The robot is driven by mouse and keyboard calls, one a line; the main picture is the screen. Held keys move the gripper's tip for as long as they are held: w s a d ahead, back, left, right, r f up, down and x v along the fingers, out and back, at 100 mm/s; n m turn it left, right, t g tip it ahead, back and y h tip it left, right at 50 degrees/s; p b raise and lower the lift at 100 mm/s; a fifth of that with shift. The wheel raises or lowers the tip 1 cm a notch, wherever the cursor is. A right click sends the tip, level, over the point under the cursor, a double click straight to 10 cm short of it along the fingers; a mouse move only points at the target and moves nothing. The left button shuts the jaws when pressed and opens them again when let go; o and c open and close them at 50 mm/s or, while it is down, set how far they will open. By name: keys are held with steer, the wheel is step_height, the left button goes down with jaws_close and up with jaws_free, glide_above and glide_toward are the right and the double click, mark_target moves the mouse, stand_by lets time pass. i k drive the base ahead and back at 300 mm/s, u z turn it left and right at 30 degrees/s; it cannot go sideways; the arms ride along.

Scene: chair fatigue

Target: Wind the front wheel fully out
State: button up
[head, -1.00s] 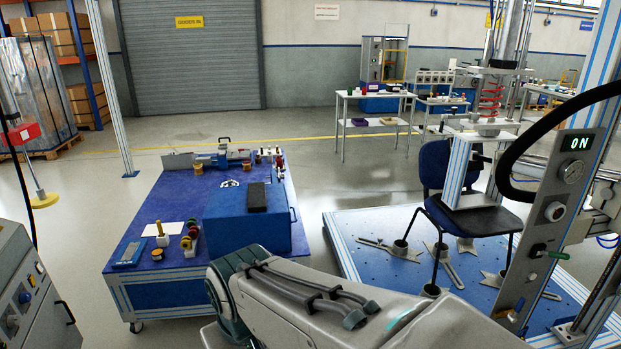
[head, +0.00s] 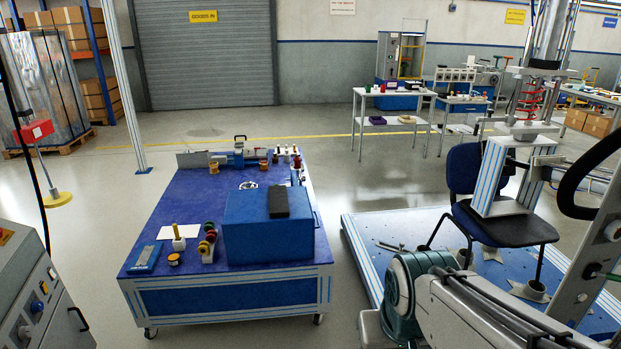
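I cannot pick out the front wheel for certain in the head view. The chair test rig stands at the right, with a dark blue chair (head: 505,225) on its blue platform (head: 362,235). A pale block with blue stripes (head: 498,172) stands over the chair seat, below a red spring (head: 532,98). A grey control column (head: 603,240) with a green-ended lever (head: 592,270) is cut off by the right edge. My gripper is not in view; only grey and teal links of my arm show at the lower right, hiding part of the platform.
A blue-topped wheeled bench (head: 150,215) stands left of the platform, carrying a blue box (head: 265,230), a vice-like device (head: 240,157) and small parts. A grey console (head: 35,300) is at lower left. Open floor (head: 345,185) lies between bench and back tables.

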mark_target(301, 179)
steer(key=i, duration=2.25)
steer(key=u, duration=0.15)
